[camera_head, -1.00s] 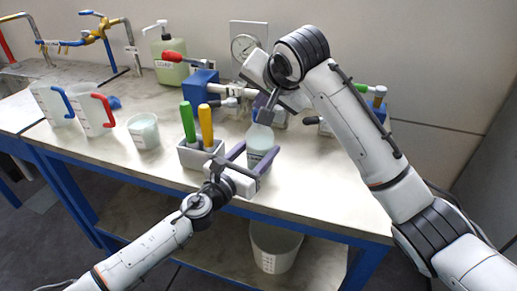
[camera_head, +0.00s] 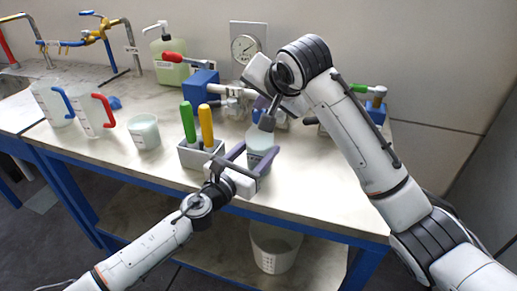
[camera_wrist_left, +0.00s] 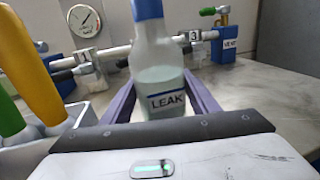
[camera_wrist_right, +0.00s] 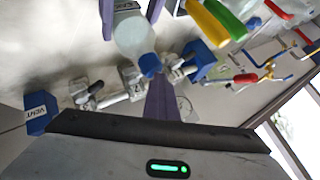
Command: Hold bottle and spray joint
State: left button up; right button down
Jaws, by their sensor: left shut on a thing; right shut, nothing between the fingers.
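The bottle (camera_head: 262,143) is translucent with pale liquid, a blue top and a LEAK label. It stands near the front of the bench, and the left wrist view (camera_wrist_left: 160,80) shows it upright. My left gripper (camera_head: 254,158) is shut on the bottle, one finger on each side. My right gripper (camera_head: 268,122) is shut and empty, pointing down at the bottle's top and hiding it in the head view; I cannot tell whether they touch. The right wrist view shows the blue top (camera_wrist_right: 150,65). Pipe joints (camera_wrist_left: 92,68) lie behind the bottle, one marked 3 (camera_wrist_left: 194,37).
A holder (camera_head: 195,155) with green and yellow handled tools stands close left of the bottle. Further left are a beaker (camera_head: 144,132) and jugs (camera_head: 95,115). A soap bottle (camera_head: 170,60) and gauge (camera_head: 245,47) are behind. Bench space at front right is clear.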

jog(key=f, duration=0.3)
jog(key=shift+s+d+f+g+h, duration=0.2)
jog(key=shift+d+g+h, duration=0.1)
jog(key=shift+d, duration=0.1)
notch_tip(320, 180, up, 2)
jog(key=shift+w+a+r, duration=0.1)
notch_tip(320, 180, up, 3)
jog(key=shift+w+r, duration=0.1)
jog(key=shift+r, duration=0.6)
jog(key=shift+r, duration=0.1)
dwell(1.3)
